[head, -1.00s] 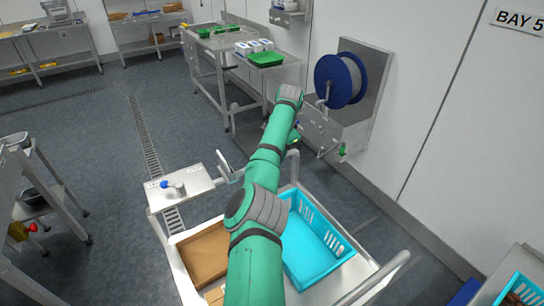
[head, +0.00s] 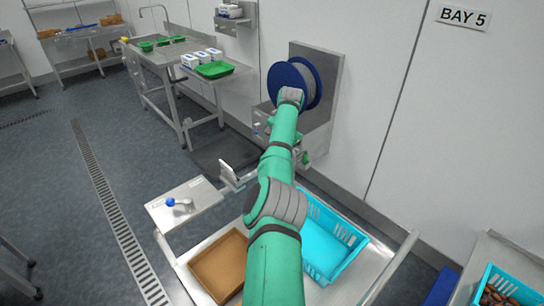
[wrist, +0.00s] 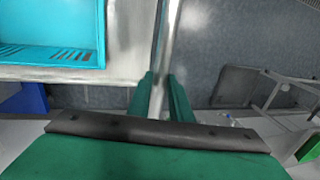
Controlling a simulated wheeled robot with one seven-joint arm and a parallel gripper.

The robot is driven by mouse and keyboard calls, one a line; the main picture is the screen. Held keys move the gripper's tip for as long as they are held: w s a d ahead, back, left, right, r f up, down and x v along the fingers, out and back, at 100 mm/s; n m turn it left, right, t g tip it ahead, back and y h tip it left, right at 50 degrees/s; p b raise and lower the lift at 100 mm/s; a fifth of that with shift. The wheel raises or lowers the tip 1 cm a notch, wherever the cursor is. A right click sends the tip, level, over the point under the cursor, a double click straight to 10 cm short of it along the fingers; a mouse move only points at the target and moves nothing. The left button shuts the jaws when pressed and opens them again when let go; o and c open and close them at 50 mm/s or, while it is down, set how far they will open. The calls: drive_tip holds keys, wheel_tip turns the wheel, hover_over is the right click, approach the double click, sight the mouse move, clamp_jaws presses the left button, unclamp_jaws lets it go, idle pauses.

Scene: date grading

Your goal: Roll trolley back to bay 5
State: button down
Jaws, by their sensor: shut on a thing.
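The metal trolley (head: 372,264) stands in front of me. It carries a turquoise slotted crate (head: 330,243) and a brown tray (head: 218,267), partly hidden by my arm. In the wrist view, my gripper (wrist: 160,88) is shut on the trolley's metal handle bar (wrist: 169,35), with a green finger on each side. The turquoise crate also shows there (wrist: 50,30). In the head view, my arm hides the grip. The BAY 5 sign (head: 463,17) is on the white wall at the upper right.
A hose reel (head: 292,83) on a wall panel is ahead, beyond the trolley. A steel bench (head: 160,55) with green trays stands behind it to the left. Another table with a crate (head: 508,290) is at the lower right. Open floor (head: 60,180) lies to the left.

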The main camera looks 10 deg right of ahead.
drive_tip(key=shift+d, duration=0.1)
drive_tip(key=c, duration=1.6)
unclamp_jaws()
drive_tip(key=shift+w, duration=0.2)
drive_tip(key=shift+s+d, duration=0.15)
drive_tip(key=shift+d, duration=0.05)
drive_tip(key=shift+a+r, duration=0.15)
drive_tip(key=shift+r, duration=0.1)
drive_tip(key=r, duration=0.3)
drive_tip(key=s+d+r, duration=0.1)
drive_tip(key=r, duration=0.6)
drive_tip(key=shift+s+d, duration=0.25)
drive_tip(key=shift+s, duration=0.15)
drive_tip(key=shift+a, duration=0.1)
